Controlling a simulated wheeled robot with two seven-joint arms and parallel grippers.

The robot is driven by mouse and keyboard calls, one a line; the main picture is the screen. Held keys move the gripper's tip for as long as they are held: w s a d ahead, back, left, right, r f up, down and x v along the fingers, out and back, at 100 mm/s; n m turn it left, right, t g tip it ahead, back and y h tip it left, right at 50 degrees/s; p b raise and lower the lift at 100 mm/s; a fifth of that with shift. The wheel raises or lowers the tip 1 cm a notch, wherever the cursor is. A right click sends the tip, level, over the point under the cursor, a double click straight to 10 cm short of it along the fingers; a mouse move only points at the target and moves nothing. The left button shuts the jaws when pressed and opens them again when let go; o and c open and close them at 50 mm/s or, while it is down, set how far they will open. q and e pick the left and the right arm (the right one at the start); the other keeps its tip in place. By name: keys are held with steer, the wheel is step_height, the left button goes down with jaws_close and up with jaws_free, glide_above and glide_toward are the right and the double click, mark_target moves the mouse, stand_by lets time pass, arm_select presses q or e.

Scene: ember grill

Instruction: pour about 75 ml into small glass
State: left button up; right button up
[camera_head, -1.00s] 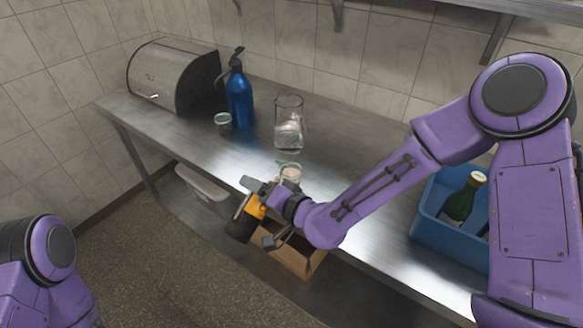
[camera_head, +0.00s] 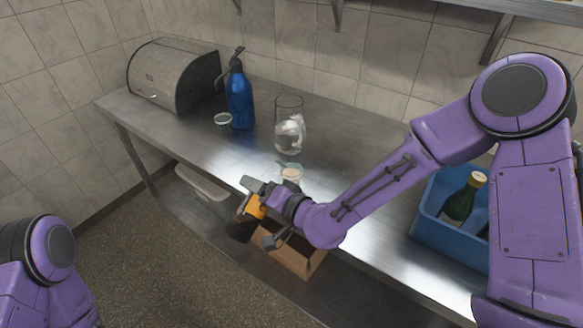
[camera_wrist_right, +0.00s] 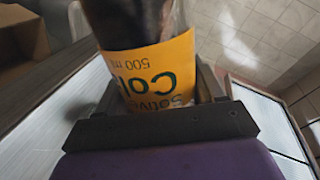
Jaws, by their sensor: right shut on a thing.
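My right gripper (camera_head: 262,213) is shut on a cola bottle (camera_head: 241,226) with a yellow-orange label, just off the front edge of the bench. In the right wrist view the bottle (camera_wrist_right: 155,75) stands between the jaws; its label reads "500 ml" upside down, and dark liquid shows beside the label. A small clear glass (camera_head: 291,171) stands on the bench near the front edge, just behind the gripper; its lower part is partly hidden by my arm. The bottle's mouth is not clearly seen. My left gripper is out of view.
A glass pitcher (camera_head: 289,140) stands behind the small glass. A blue siphon bottle (camera_head: 239,98), a small round container (camera_head: 223,119) and a metal bread box (camera_head: 172,75) are at the left. A blue crate (camera_head: 440,235) with bottles is right; a cardboard box (camera_head: 290,258) is below.

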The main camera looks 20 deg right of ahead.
mark_target(263, 175)
steer(key=shift+w+d+r+n, duration=0.15)
steer(key=shift+r+n, duration=0.25)
steer(key=shift+r, duration=0.05)
steer(key=n, duration=0.1)
steer(key=w+d+r+n+t, duration=0.1)
steer(key=shift+r+n+h+b, duration=0.3)
steer(key=shift+h+b, duration=0.05)
steer(key=shift+h, duration=0.05)
steer(key=n+b, duration=0.2)
steer(key=r+n+t+b, duration=0.1)
steer(key=n, duration=0.1)
steer(key=n+t+b, duration=0.1)
steer(key=n+b, duration=0.1)
steer(key=shift+a+r+n+b, duration=0.2)
steer(key=shift+r+n+b, duration=0.05)
steer(key=shift+n+b, duration=0.1)
steer(key=shift+d+r+n+t, duration=0.1)
steer(key=shift+r+n+t, duration=0.05)
steer(key=shift+n+t, duration=0.15)
steer(key=shift+r, duration=0.1)
